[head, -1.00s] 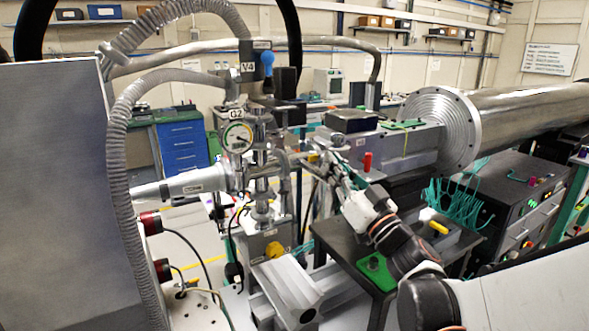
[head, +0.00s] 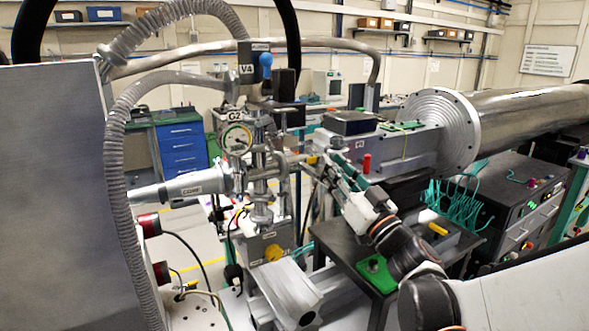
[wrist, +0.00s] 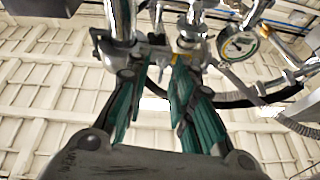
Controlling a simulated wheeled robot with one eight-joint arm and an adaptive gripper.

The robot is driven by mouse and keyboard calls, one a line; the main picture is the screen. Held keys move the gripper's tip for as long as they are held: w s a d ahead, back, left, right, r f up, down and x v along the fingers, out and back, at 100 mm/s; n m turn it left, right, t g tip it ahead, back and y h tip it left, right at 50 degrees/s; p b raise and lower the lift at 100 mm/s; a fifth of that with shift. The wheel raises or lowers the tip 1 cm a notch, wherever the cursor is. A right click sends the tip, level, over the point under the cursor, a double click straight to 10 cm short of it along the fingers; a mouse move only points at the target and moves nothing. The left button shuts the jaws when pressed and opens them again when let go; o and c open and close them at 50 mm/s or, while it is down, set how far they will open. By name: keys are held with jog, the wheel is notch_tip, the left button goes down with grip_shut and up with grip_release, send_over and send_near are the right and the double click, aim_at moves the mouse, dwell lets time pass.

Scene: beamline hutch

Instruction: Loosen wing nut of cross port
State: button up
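The cross port is part of the upright metal pipe assembly (head: 259,187) below the valve marked V4, left of centre in the head view. Its flanges and clamps are too small to pick out the wing nut with certainty. My gripper (head: 322,148) reaches in from the right, close beside the assembly. In the wrist view, the two teal-padded fingers of my gripper (wrist: 162,68) are apart with a narrow gap. I see nothing clearly held between them. Metal pipes and clamps (wrist: 193,30) lie just beyond the fingertips; contact cannot be told.
A round gauge (head: 236,139) marked G2 sits left of the column. A grey corrugated hose (head: 117,180) and a large grey panel (head: 55,200) stand at left. A steel beam pipe (head: 530,115) runs at right. A dark table (head: 345,243) lies below my arm.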

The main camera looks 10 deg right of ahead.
jog(key=v, duration=1.2)
jog(key=shift+f, duration=0.1)
